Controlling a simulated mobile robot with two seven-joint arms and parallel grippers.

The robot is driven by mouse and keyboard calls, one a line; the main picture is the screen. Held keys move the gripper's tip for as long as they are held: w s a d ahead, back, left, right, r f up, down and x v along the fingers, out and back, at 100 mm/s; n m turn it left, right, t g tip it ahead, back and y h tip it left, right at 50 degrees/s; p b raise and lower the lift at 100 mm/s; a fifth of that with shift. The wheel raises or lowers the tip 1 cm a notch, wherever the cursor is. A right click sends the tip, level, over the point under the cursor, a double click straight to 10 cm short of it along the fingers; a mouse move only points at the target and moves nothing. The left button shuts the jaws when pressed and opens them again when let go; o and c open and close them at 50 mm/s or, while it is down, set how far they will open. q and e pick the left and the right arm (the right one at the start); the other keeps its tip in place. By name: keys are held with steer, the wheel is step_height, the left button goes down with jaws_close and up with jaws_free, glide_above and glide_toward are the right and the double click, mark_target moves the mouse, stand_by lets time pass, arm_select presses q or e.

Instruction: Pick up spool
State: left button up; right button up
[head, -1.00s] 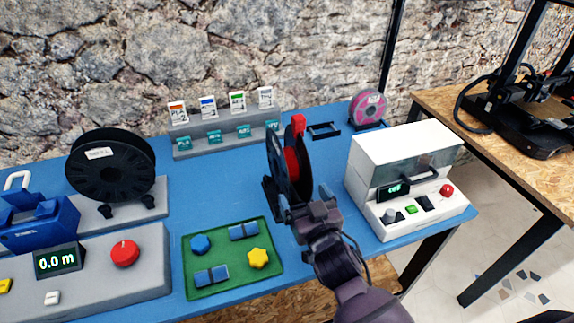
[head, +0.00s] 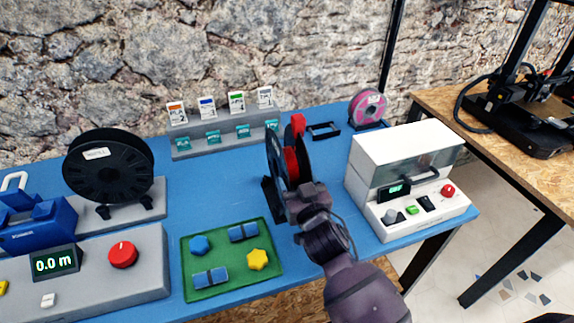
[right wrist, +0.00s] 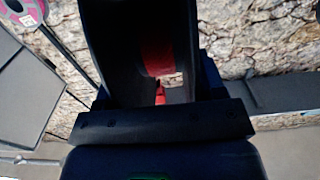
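The spool (head: 274,158) has black flanges with red filament between them. It stands upright, edge toward me, in a dark holder (head: 270,197) near the middle of the blue table. My right gripper (head: 303,192) is at its near edge, with the fingers apart on either side. In the right wrist view the spool's flanges and red filament (right wrist: 158,58) fill the space between the fingers (right wrist: 158,90). I see no clear squeeze on the spool, and the contact is hard to make out. My left gripper is not in view.
A green tray (head: 233,288) with blue and yellow pieces lies in front. A white machine (head: 408,155) stands close on the right. A large black spool (head: 108,170) is at the left behind a grey control box (head: 105,270). A pink spool (head: 367,106) stands at the back.

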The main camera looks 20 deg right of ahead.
steer(key=shift+r, duration=0.1)
steer(key=c, duration=0.8)
steer(key=shift+r, duration=0.5)
arm_select(q)
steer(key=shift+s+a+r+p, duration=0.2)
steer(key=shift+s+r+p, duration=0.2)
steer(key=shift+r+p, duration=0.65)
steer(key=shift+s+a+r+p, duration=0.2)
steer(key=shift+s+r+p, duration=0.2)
steer(key=shift+p, duration=1.1)
arm_select(e)
step_height(320, 180, up, 19)
